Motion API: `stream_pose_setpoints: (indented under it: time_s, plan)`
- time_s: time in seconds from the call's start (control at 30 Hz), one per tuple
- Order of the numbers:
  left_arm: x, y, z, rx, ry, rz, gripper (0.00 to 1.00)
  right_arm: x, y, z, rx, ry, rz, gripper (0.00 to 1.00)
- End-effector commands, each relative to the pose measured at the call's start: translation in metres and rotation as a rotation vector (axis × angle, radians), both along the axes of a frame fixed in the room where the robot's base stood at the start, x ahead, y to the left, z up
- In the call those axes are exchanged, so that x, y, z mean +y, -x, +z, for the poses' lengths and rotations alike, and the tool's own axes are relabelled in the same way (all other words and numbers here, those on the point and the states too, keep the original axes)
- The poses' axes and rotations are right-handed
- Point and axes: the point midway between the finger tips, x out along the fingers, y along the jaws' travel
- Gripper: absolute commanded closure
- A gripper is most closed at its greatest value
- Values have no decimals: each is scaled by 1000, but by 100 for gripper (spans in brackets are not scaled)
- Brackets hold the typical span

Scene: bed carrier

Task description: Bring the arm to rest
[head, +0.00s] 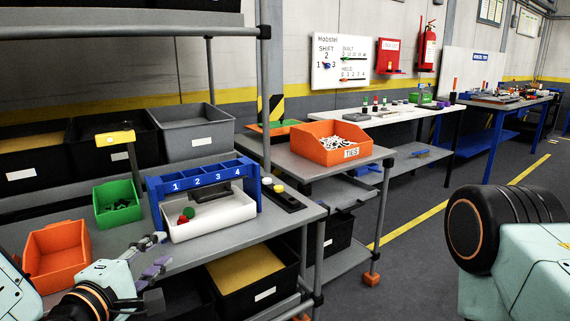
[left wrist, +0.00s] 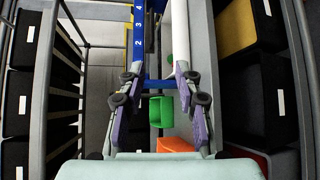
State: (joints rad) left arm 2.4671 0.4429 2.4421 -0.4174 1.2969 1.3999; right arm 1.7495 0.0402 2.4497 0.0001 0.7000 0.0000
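My left gripper (head: 158,249) is at the lower left of the head view, over the front part of the grey workbench (head: 225,238). Its purple-padded fingers are spread with nothing between them, and the left wrist view also shows them apart (left wrist: 158,78). It is in front of a white tray (head: 212,224) and apart from it. My right arm (head: 520,250) shows at the right edge of the head view, but its gripper is out of the frame.
The tray holds a red and a green ball under a blue numbered rack (head: 203,180). A green bin (head: 117,203) and an orange bin (head: 57,253) stand left of it. An orange ties box (head: 331,153) is on the table behind. The floor to the right is clear.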

Motion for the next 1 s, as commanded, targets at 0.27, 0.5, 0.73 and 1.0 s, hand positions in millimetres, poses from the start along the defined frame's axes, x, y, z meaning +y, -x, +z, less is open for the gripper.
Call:
stream_pose_setpoints:
  time_s: [0.27,0.5,0.73,1.0]
  plan:
    - [-1,-3,-6,2,-137,-25,66,0,0,0,0,0,1,60]
    - [2,-1,-28,55,-386,-69,66,0,0,0,-1,0,0,60]
    - [3,28,-96,230,-779,-237,66,0,0,0,-1,0,0,60]
    - [4,141,-231,571,-1205,-719,66,0,0,0,0,0,0,60]
